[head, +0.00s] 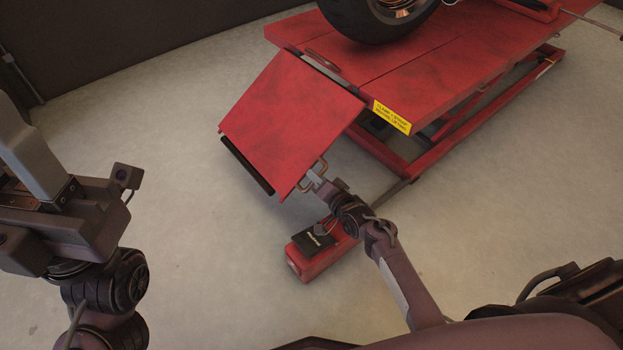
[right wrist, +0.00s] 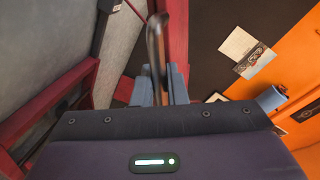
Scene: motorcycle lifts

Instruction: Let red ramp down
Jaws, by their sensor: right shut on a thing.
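The red ramp (head: 290,105) is a flat plate hinged to the end of the red motorcycle lift (head: 440,62). It tilts downward from the deck, with a black strip along its outer edge; whether that edge touches the floor is not clear. A metal handle (head: 322,165) sits on the ramp's near side. My right gripper (head: 313,180) is shut on this handle; in the right wrist view the handle (right wrist: 156,45) stands between the blue-grey fingers (right wrist: 160,85). My left gripper (head: 35,150) is at the left edge, apart from the ramp, its fingers not clearly shown.
A red pedal box (head: 318,250) with a black top lies on the floor below my right wrist. A motorcycle wheel (head: 375,18) stands on the deck, above a yellow label (head: 392,118). The concrete floor (head: 200,245) left of the ramp is clear. A dark wall stands behind.

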